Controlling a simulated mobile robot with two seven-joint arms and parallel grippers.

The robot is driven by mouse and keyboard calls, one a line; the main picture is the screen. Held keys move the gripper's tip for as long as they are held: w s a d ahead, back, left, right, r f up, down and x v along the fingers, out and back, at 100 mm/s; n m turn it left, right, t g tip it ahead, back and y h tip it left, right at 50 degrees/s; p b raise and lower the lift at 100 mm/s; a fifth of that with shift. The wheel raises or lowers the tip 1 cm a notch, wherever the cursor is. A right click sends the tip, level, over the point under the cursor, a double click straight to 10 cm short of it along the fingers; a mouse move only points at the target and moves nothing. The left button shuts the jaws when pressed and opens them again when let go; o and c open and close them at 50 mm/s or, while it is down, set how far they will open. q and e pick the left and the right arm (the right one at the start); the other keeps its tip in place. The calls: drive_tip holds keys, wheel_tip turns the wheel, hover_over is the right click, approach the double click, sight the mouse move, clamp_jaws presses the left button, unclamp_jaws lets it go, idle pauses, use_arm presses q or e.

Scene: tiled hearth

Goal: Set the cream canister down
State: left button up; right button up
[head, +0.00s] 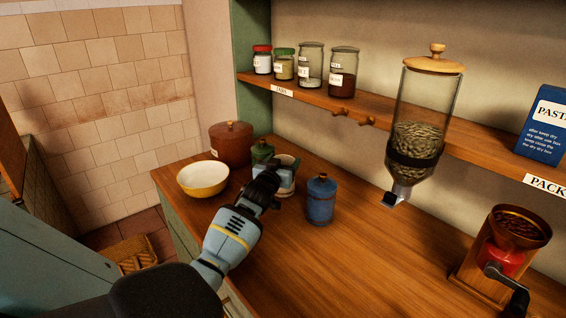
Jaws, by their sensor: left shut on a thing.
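The cream canister (293,166) is at the back of the wooden counter, partly hidden behind my left gripper (277,180). My left gripper is shut on it, reaching in from the lower left. The canister looks about upright. I cannot tell whether its base touches the counter, because the gripper covers part of it. A blue canister (321,202) stands just to its right, and a green canister (262,152) stands close behind it to the left. My right gripper is not in view.
A yellow and white bowl (203,180) and a brown lidded pot (231,145) stand left on the counter (350,262). A seed dispenser (415,140) hangs at the shelf (400,110), which holds several jars. A red grinder (503,262) stands right. The counter's middle is clear.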

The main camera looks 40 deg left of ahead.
use_arm(q)
drive_tip(key=o, duration=1.2)
drive_tip(key=shift+f, duration=0.15)
drive_tip(key=shift+o, duration=0.9)
drive_tip(key=shift+r, duration=0.3)
drive_tip(key=shift+s+d+f, duration=0.15)
drive_tip(key=shift+s, duration=0.15)
drive_tip(key=v, duration=1.1)
drive_tip(key=shift+s+p, duration=0.2)
drive_tip(key=shift+p, duration=0.15)
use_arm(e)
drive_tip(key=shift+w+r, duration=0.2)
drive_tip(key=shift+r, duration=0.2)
use_arm(q)
drive_tip(key=shift+d, duration=0.1)
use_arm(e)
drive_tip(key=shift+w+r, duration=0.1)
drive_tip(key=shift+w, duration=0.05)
